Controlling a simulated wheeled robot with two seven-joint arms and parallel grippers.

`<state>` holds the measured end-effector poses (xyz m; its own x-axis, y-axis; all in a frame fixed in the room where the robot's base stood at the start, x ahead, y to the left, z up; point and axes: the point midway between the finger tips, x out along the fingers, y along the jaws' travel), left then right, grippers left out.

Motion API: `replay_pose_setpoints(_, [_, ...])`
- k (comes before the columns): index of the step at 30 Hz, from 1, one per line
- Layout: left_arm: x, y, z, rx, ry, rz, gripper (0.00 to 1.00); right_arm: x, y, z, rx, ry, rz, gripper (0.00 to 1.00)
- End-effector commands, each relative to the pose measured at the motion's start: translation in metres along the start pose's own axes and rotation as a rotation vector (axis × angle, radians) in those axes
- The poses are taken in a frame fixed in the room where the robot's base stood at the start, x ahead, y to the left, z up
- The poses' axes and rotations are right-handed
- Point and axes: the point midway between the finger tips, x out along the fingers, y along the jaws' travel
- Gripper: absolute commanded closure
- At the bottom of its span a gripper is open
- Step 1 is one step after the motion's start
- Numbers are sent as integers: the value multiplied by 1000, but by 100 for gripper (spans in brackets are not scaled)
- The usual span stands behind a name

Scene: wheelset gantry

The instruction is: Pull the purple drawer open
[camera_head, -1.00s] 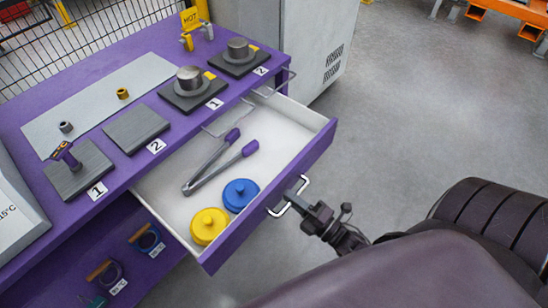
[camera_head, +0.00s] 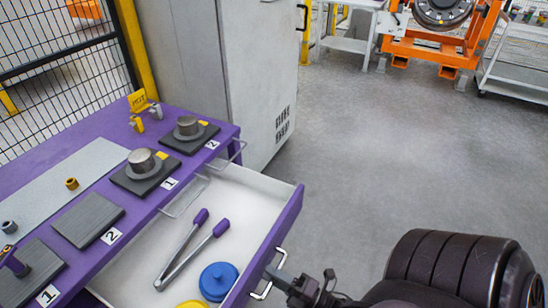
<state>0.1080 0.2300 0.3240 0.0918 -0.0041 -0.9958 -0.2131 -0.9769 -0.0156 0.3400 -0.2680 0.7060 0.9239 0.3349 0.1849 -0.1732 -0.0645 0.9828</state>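The purple drawer (camera_head: 278,232) stands pulled well out from under the purple workbench, its white inside showing. Its lower left part is cut off by the picture's edge. My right gripper (camera_head: 274,274) is at the silver bar handle (camera_head: 261,295) on the drawer's front, with its fingers across the bar. It looks shut on the bar, but the fingers are small and partly hidden. My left gripper is not in view.
The drawer holds purple-tipped tongs (camera_head: 184,254), a blue lidded disc (camera_head: 218,281) and a yellow one (camera_head: 192,304). Dark pads and metal weights stand on the workbench (camera_head: 152,205). A grey cabinet (camera_head: 245,70) stands behind. The floor to the right is clear.

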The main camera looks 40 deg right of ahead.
Motion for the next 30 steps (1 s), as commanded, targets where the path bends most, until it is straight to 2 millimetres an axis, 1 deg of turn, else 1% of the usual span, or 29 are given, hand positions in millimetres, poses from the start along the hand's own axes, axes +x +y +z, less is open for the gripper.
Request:
replay_pose_setpoints(5, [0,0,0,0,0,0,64,0,0,0,0,0,1,70])
replay_pose_setpoints(8, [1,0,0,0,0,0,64,-4,0,0,1,0,0,70])
replay_pose_setpoints(11, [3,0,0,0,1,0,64,-17,-2,0,1,-1,-3,70])
replay_pose_setpoints(18, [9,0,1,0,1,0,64,-58,-2,0,1,0,-3,70])
replay_pose_setpoints(21, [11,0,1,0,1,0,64,-70,-2,0,0,-1,-2,70])
replay_pose_setpoints(25, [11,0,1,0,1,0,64,-78,-1,0,0,-1,-1,70])
replay_pose_setpoints(30, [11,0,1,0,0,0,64,-79,0,0,0,0,0,70])
